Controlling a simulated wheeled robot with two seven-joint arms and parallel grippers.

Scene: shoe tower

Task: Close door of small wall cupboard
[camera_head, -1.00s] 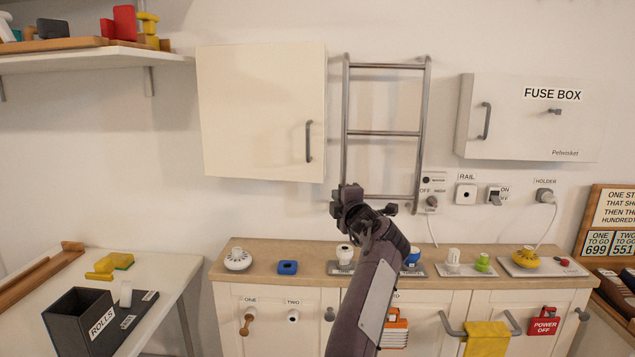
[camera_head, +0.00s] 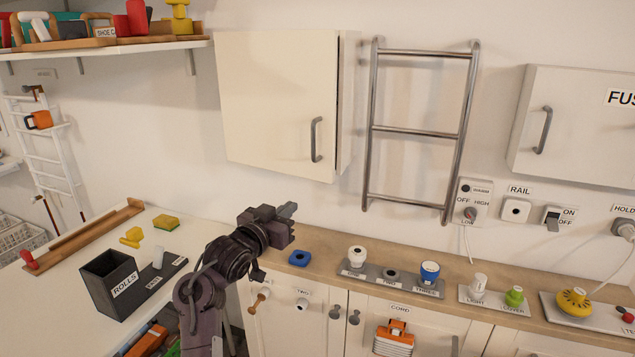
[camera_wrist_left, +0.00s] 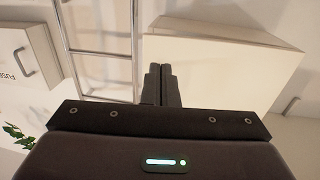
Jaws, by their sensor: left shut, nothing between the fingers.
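The small wall cupboard (camera_head: 352,70) is cream white and hangs on the wall. Its door (camera_head: 270,100) has a grey bar handle (camera_head: 316,139) near the right edge. A thin dark gap runs along the door's right edge, so the door stands close to the cupboard body but looks not fully flush. My left gripper (camera_head: 288,212) is shut and empty, below the cupboard and apart from it. In the left wrist view the shut fingers (camera_wrist_left: 162,85) show in front of the cupboard (camera_wrist_left: 220,65); contact cannot be told. My right gripper is out of view.
A metal rail ladder (camera_head: 415,130) is fixed right of the cupboard, with a fuse box (camera_head: 575,125) beyond it. A shelf (camera_head: 110,46) with objects is at upper left. Below run a wooden counter (camera_head: 340,245) with knobs and a white table (camera_head: 75,300) with a black rolls box (camera_head: 107,285).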

